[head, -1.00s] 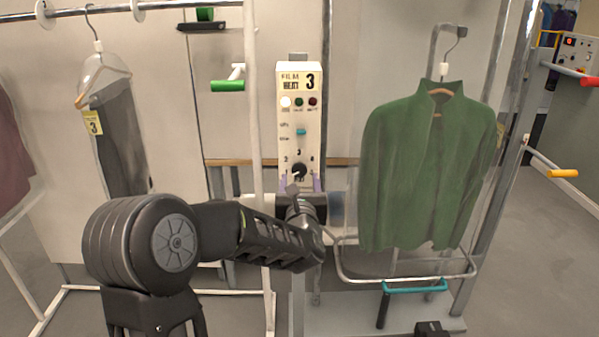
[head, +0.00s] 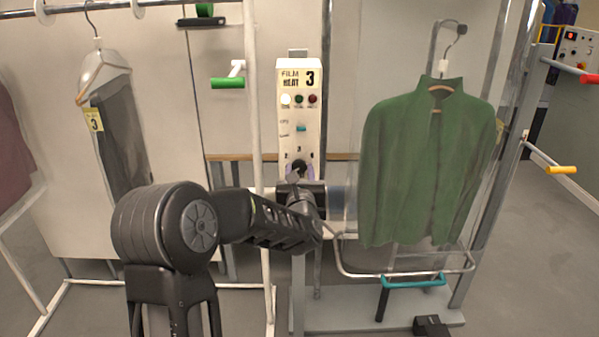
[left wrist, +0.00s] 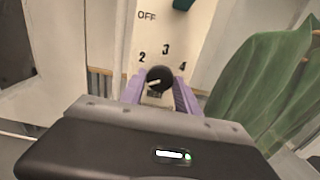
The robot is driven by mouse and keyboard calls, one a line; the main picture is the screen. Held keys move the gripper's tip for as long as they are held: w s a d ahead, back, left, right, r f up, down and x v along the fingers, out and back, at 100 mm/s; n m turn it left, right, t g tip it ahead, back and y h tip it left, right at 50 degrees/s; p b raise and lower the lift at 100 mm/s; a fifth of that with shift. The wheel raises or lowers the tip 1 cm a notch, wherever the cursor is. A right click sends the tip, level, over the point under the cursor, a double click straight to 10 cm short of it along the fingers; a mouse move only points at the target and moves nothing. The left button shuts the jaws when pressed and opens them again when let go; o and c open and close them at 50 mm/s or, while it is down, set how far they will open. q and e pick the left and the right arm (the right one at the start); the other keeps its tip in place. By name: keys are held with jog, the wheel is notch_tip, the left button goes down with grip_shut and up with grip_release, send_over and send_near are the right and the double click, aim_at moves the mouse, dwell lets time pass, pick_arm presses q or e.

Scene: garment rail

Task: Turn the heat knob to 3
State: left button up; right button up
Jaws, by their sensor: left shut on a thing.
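The heat knob (head: 299,166) is a round black knob with a pale pointer, low on the cream panel (head: 285,144) marked "FILM HEAT 3". In the left wrist view the knob (left wrist: 159,77) sits below the printed 2, 3 and 4, with OFF higher at the left. Its pale pointer slants to the left, on the side of the 2, not up at the 3. My left gripper (left wrist: 160,95) has its purple fingers on both sides of the knob and is shut on it.
A green jacket (head: 425,165) hangs under clear film just right of the panel. A white rail post (head: 254,120) stands close on the left, with a green-handled lever (head: 228,83). A teal-handled bar (head: 413,282) is low at the right.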

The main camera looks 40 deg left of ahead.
pick_arm(q)
grip_shut()
